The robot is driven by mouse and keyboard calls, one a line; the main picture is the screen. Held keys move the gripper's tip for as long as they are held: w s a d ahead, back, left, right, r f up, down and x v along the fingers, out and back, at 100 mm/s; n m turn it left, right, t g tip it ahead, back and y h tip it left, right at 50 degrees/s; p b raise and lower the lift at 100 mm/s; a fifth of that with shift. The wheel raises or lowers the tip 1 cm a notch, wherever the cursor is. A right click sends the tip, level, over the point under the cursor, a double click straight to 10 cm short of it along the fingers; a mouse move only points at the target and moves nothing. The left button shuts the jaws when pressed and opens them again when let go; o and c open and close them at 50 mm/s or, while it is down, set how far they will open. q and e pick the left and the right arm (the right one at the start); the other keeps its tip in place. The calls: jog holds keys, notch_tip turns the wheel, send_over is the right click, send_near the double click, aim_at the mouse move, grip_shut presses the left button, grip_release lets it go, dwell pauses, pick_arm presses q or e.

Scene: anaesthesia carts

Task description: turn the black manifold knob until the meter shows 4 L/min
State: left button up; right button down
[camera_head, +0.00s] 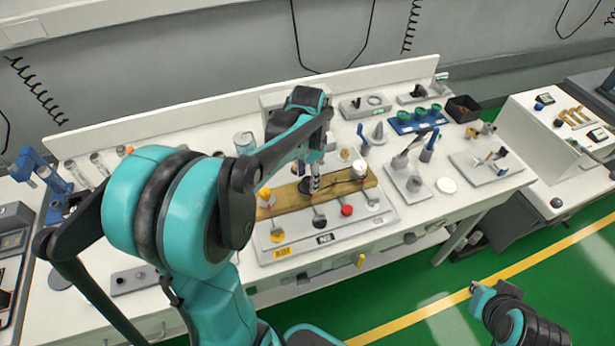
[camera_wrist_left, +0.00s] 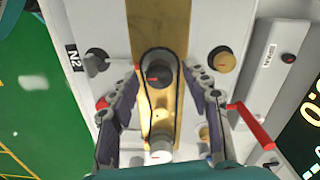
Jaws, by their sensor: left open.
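The black manifold knob (camera_wrist_left: 157,76), with a red mark on its face, sits on the brass bar (camera_wrist_left: 172,18) in the left wrist view. In the head view the brass bar (camera_head: 345,189) lies across a pale panel, and the knob is partly hidden by my gripper. My left gripper (camera_head: 314,184) points down at the knob. Its open fingers (camera_wrist_left: 161,73) stand on both sides of the knob, apart from it; I cannot tell how deep they reach. My right arm's end (camera_head: 480,291) is low at the right.
Front valve knobs, one red (camera_head: 347,211) and one orange (camera_head: 277,235), stand close by. A blue tray (camera_head: 400,127) and tool stands crowd the bench behind. Green floor lies in front.

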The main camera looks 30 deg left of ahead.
pick_arm(q)
grip_shut()
jog(key=n+p, duration=0.1)
jog(key=n, duration=0.3)
jog(key=shift+r, duration=0.1)
jog(key=n+p, duration=0.2)
jog(key=n, duration=0.8)
jog(key=shift+p, duration=0.35)
jog(key=n, duration=0.4)
jog(key=shift+n+p, duration=0.3)
jog(key=shift+n, duration=0.1)
